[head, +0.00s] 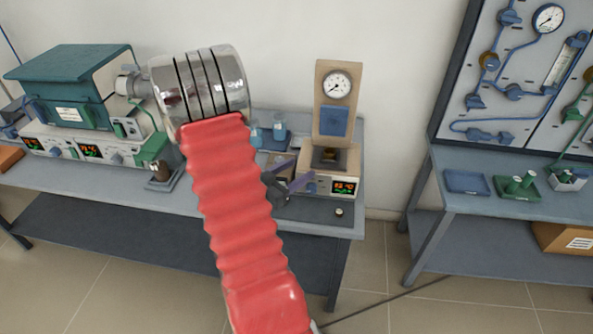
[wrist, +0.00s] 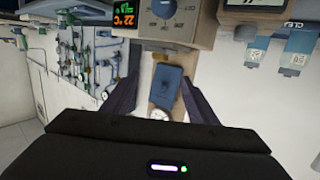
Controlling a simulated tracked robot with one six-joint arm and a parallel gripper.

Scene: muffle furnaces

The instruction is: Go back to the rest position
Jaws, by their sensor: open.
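My gripper (head: 290,182) is in front of a beige instrument (head: 330,120) with a dial gauge, a blue panel and a lit display. My red ribbed arm sleeve hides part of the bench and its left side. In the wrist view, my gripper (wrist: 160,98) is open, with one dark finger on each side and nothing between them. Beyond the fingers, the instrument's blue panel (wrist: 168,88) shows, with the picture turned upside down. I cannot tell how close the fingers are to the instrument.
A grey bench (head: 120,180) carries the beige instrument, small blue containers (head: 279,127) and a teal-hooded furnace (head: 72,85). At the right stand a gauge panel (head: 515,75) and a second bench (head: 500,215) with a blue tray (head: 466,181) and a green tray (head: 515,187).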

